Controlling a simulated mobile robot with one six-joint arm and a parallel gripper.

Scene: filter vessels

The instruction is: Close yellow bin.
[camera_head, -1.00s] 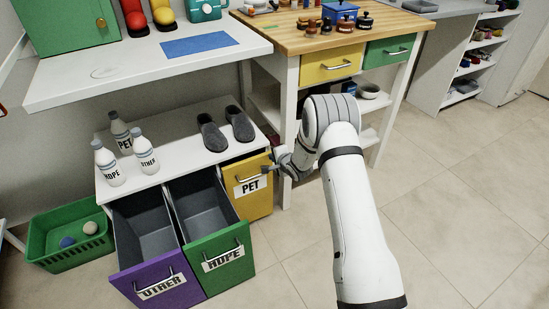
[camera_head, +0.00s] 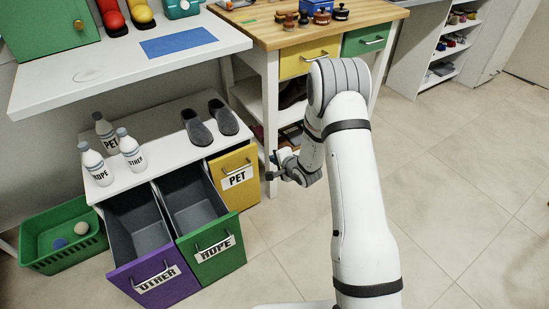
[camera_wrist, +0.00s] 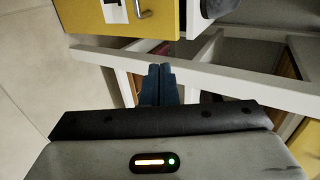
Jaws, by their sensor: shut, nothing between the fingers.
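The yellow bin (camera_head: 231,190), labelled PET, is at the right end of the white cabinet. Its front looks flush with the cabinet, with no open interior showing, unlike the two bins beside it. In the wrist view the yellow front (camera_wrist: 90,18) and its metal handle (camera_wrist: 145,8) show at the top edge. My gripper (camera_head: 270,177) is to the right of the yellow bin, apart from its handle. In the wrist view its dark fingers (camera_wrist: 158,72) are together with nothing between them.
The purple OTHER bin (camera_head: 155,278) and green HDPE bin (camera_head: 211,252) are pulled out. Bottles and dark slippers (camera_head: 210,127) stand on the cabinet top. A green basket (camera_head: 62,238) is on the floor at left. A wooden-topped table (camera_head: 270,35) stands behind my gripper. Floor at right is clear.

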